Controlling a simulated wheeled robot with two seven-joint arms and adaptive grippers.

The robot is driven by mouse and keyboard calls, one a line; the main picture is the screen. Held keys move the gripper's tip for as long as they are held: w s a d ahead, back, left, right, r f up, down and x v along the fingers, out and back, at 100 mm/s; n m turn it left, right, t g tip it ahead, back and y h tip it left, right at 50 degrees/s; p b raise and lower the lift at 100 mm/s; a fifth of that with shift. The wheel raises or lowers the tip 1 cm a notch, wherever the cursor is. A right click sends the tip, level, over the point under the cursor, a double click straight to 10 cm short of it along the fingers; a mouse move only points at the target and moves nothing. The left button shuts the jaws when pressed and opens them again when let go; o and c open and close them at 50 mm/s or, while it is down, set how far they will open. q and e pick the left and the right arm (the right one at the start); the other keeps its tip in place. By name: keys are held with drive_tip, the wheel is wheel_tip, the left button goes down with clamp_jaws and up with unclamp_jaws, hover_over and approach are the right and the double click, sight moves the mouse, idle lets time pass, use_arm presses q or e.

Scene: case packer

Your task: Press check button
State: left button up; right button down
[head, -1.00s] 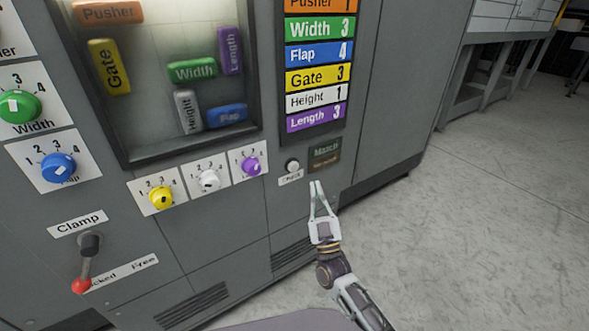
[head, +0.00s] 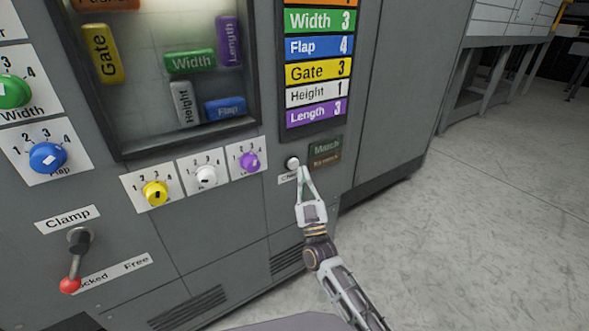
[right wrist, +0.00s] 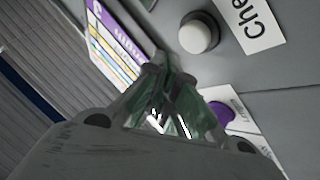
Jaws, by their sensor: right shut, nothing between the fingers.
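The check button (head: 292,163) is a round white knob on the grey machine front, above a small label that my right gripper partly covers. In the right wrist view the white button (right wrist: 198,34) stands out beside its label (right wrist: 252,20). My right gripper (head: 302,170) is shut and empty, its tips just below and right of the button in the head view. In the right wrist view the gripper's tips (right wrist: 166,68) are close to the button with a small gap showing. My left gripper is not in view.
A dark Match display (head: 325,151) is right of the button. The purple length dial (head: 250,161) is to its left, with more dials further left. A clamp lever (head: 72,270) with a red knob sits at lower left. Open floor (head: 470,230) lies to the right.

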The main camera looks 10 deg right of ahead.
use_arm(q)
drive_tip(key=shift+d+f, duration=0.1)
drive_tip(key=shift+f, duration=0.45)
use_arm(e)
drive_tip(key=shift+w+a, duration=0.2)
drive_tip(key=shift+w, duration=0.3)
drive_tip(key=shift+w+a, duration=0.15)
drive_tip(key=shift+w, duration=0.3)
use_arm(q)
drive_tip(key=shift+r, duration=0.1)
use_arm(e)
drive_tip(key=shift+w+a, duration=0.1)
drive_tip(key=shift+w, duration=0.3)
idle(0.5)
drive_tip(key=shift+w+a, duration=0.2)
drive_tip(key=shift+w, duration=0.25)
idle(1.0)
drive_tip(key=shift+s, duration=0.1)
idle(0.4)
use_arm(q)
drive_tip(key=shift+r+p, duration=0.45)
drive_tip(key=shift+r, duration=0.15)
use_arm(e)
drive_tip(key=shift+s+d, duration=0.3)
drive_tip(key=shift+s, duration=0.45)
